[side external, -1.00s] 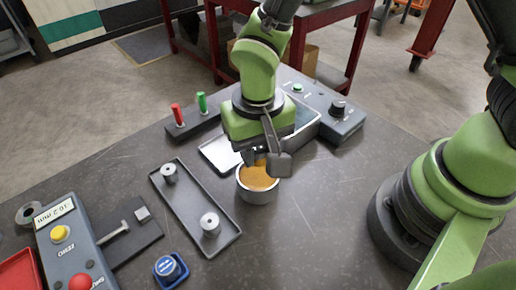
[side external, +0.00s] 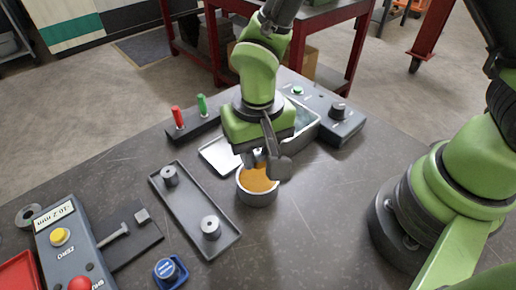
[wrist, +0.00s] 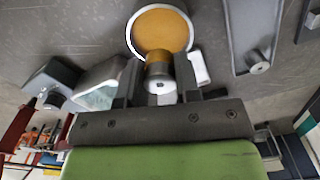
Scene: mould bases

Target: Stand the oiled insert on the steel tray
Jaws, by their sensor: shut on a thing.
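My gripper (side external: 264,166) is shut on a small grey metal cylinder, the insert (wrist: 160,78), seen between the fingers in the wrist view. A pale, shiny shallow tray (side external: 212,154), which looks like the steel tray, lies just behind and left of the cup, partly hidden by my gripper. Its white edge also shows in the wrist view (wrist: 201,69).
A dark long tray (side external: 190,205) with two similar cylinders stands left of the cup. A clear-sided bin (side external: 308,124) and a grey control box (side external: 340,125) are behind. A rack with red and green handles (side external: 190,128) is at back left. Table front right is clear.

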